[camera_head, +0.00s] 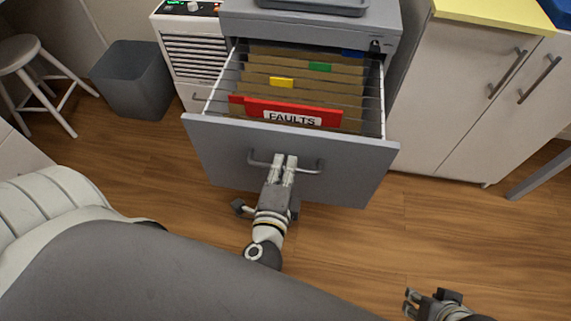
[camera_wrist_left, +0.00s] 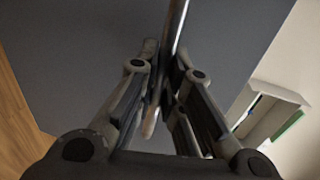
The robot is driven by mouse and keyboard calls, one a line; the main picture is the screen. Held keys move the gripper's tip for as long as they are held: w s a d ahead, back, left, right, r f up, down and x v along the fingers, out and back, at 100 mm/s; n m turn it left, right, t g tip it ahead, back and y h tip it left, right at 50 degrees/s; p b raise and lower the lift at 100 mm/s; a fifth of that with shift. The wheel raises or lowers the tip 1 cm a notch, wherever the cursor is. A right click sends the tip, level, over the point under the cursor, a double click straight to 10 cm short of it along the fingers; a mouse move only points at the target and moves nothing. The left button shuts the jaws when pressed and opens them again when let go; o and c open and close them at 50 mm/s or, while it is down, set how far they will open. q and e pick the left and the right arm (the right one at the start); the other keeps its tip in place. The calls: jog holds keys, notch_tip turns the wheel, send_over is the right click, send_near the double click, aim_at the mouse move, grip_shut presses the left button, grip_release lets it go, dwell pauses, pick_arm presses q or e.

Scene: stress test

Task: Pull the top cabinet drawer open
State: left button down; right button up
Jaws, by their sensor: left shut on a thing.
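The grey cabinet's top drawer (camera_head: 225,152) is pulled well out, showing hanging folders inside and a red folder labelled FAULTS (camera_head: 300,115) near the front. My left gripper (camera_head: 282,165) is at the drawer's front face, shut on the metal handle (camera_head: 310,168). In the left wrist view the handle bar (camera_wrist_left: 178,25) runs between the fingers (camera_wrist_left: 163,75), with the grey drawer front behind. My right gripper (camera_head: 412,300) is at the bottom right, away from the cabinet; its fingers look apart, with nothing seen between them.
A grey waste bin (camera_head: 133,85) and a white stool (camera_head: 30,75) stand to the left. A white unit (camera_head: 195,55) is beside the cabinet. White cupboards (camera_head: 460,100) with a yellow top stand to the right. The wooden floor (camera_head: 430,220) in front is mostly clear.

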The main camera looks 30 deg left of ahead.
pick_arm(q)
jog(key=c, duration=1.5)
grip_release()
jog(key=shift+s, duration=0.15)
jog(key=v, duration=1.1)
jog(key=shift+s+d, duration=0.2)
jog(key=shift+s, duration=0.15)
